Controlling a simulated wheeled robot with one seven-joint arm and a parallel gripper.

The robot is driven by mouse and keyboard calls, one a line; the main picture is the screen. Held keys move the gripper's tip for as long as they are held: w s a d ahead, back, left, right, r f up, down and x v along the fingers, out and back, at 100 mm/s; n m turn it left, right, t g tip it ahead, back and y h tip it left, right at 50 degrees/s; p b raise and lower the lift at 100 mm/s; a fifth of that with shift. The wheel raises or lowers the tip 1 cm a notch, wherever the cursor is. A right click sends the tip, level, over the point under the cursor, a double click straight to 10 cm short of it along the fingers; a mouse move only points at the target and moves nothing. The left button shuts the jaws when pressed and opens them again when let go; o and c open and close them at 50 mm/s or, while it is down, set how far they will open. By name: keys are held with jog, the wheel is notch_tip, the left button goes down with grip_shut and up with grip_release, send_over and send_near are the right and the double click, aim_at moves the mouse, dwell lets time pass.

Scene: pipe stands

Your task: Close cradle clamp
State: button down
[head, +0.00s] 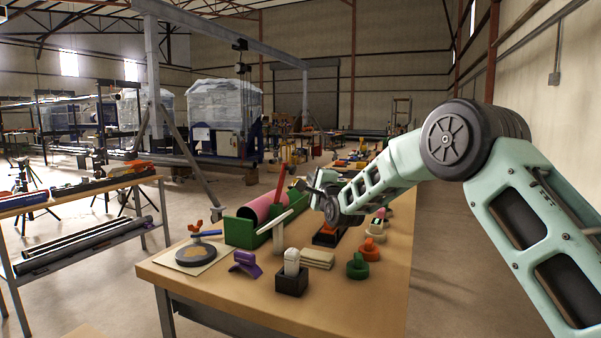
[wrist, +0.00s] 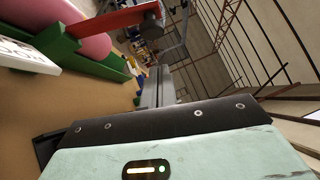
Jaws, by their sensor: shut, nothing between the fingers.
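A green cradle (head: 240,232) stands on the workbench and holds a pink pipe (head: 268,204). A red clamp arm (head: 279,183) rises steeply at the cradle's far end. A white bar (head: 275,222) slants across the cradle's near right side. My gripper (head: 318,188) is shut and empty, to the right of the red arm; its fingertips are hard to make out in the head view. The wrist view shows the red arm (wrist: 105,22), pink pipe (wrist: 92,45) and green cradle (wrist: 97,62) at upper left, apart from my grey fingers (wrist: 158,88).
On the bench (head: 330,310) are a round grey base (head: 196,255), a purple part (head: 245,263), a black block with a white peg (head: 291,275), stacked tan pads (head: 318,258), and green (head: 357,267) and orange (head: 369,250) rings. The bench front is clear.

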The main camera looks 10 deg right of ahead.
jog(key=shift+w+a+r+p, duration=0.25)
jog(key=shift+w+a, duration=0.4)
jog(key=shift+a, duration=0.15)
jog(key=shift+w+a+r+p, duration=0.2)
jog(key=shift+w+a, duration=0.4)
jog(key=shift+a, duration=0.15)
jog(key=shift+r, duration=0.1)
